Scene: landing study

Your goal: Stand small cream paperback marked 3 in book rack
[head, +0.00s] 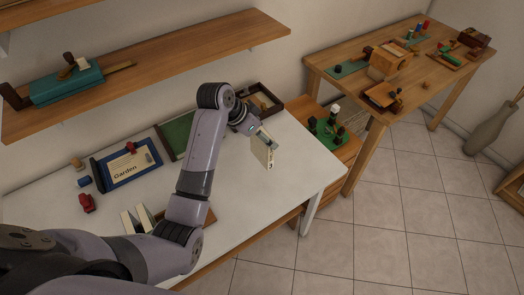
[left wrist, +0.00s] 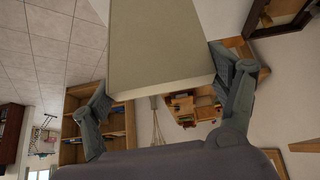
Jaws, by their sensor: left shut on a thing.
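The small cream paperback (head: 262,157), with a dark 3 on its lower end, is held in my left gripper (head: 263,141) above the right part of the white desk. In the left wrist view the paperback (left wrist: 160,45) fills the upper middle, with the gripper's fingers (left wrist: 158,95) on both sides of it. What seems to be the book rack (head: 207,217) is on the near part of the desk. Cream books (head: 138,220) stand there, and my left arm hides part of it. My right gripper is not in view.
A blue Garden board (head: 128,168) and a red object (head: 87,203) lie on the white desk (head: 300,185) at the left. A green board (head: 176,135) and a dark tray (head: 262,100) are at the back. A wall shelf (head: 165,62) hangs above. A cluttered wooden table (head: 420,75) stands at the right.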

